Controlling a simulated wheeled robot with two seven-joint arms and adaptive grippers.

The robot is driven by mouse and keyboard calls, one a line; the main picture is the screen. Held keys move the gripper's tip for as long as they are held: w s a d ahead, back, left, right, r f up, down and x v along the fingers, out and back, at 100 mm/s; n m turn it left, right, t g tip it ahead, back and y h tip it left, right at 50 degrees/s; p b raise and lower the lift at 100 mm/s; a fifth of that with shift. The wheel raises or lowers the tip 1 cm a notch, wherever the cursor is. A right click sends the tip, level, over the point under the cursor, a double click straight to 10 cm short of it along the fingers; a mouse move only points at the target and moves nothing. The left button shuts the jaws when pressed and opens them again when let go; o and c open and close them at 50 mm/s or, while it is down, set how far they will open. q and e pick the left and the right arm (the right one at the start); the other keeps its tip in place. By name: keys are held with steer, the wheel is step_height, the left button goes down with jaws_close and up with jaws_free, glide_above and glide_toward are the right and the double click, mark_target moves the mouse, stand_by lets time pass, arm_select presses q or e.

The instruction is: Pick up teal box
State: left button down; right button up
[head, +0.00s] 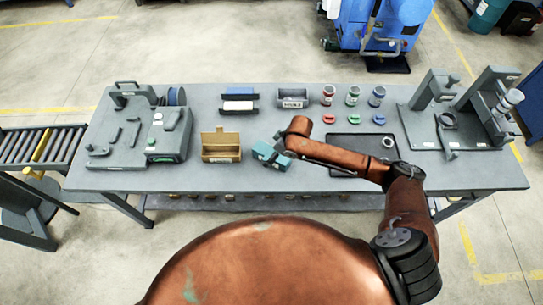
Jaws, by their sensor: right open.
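The teal box (263,151) is on the grey table, right of the tan open box. My right arm comes in from the right, and its right gripper (279,152) is at the teal box, pointing down over its right part. The right gripper is open. Its fingers are small and partly merge with the box, so I cannot tell whether they touch it. Part of the box is hidden by the gripper. My left gripper is not in view.
A tan open box (221,146) stands just left of the teal box. A grey bin (293,97) and several small coloured cans and lids are behind. A black tray (350,146) lies under my right forearm. A grey machine (168,140) stands left, fixtures right.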

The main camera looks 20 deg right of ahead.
mark_target(270, 155)
steer(key=x, duration=0.2)
steer(key=shift+w+a+f, duration=0.2)
steer(key=shift+f, duration=0.1)
steer(key=shift+a+f, duration=0.1)
steer(key=shift+f, duration=0.25)
steer(key=c, duration=1.3)
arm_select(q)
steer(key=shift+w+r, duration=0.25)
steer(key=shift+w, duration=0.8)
arm_select(e)
steer(key=shift+o, duration=0.2)
